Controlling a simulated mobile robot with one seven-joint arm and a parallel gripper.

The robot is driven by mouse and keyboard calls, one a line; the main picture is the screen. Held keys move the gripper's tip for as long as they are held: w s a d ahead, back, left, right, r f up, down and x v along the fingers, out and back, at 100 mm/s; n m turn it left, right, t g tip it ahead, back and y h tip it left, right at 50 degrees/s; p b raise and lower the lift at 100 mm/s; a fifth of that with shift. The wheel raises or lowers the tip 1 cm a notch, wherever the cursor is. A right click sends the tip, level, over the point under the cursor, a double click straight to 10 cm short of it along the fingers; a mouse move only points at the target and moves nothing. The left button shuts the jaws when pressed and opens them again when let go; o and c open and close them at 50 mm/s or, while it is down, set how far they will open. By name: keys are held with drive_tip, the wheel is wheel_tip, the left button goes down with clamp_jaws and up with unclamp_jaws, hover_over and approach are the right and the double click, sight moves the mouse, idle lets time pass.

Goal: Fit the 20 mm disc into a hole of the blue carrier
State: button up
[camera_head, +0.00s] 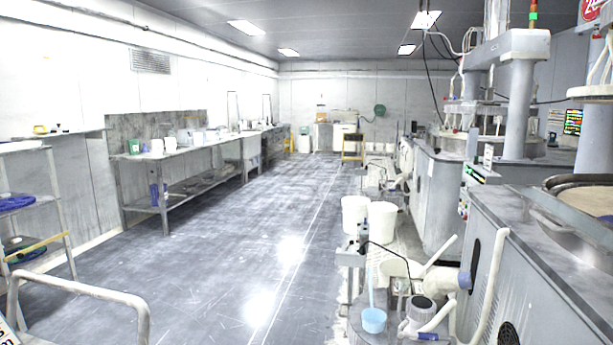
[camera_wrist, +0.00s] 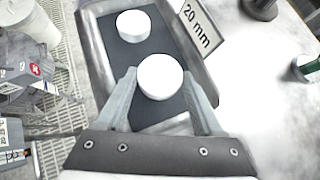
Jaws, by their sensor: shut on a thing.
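In the wrist view my gripper (camera_wrist: 160,74) is shut on a white round disc (camera_wrist: 161,82), one finger on each side of it. The disc is over the near part of a grey metal tray (camera_wrist: 97,55) with a dark lining; I cannot tell whether it is clear of the lining. A second white disc (camera_wrist: 134,26) lies farther back in the tray. A label reading "20 mm" (camera_wrist: 197,24) is at the tray's right edge. I cannot make out the blue carrier for certain in either view. The head view does not show my gripper.
In the wrist view, a white wire rack (camera_wrist: 70,88) and grey equipment (camera_wrist: 30,75) lie left of the tray. A pale surface (camera_wrist: 255,95) is right of it. In the head view, polishing machines (camera_head: 545,250) stand at right, a long bench (camera_head: 185,153) at left, with open floor between.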

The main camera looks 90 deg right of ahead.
drive_tip(key=shift+r+p, duration=1.7)
drive_tip(key=shift+r, duration=0.4)
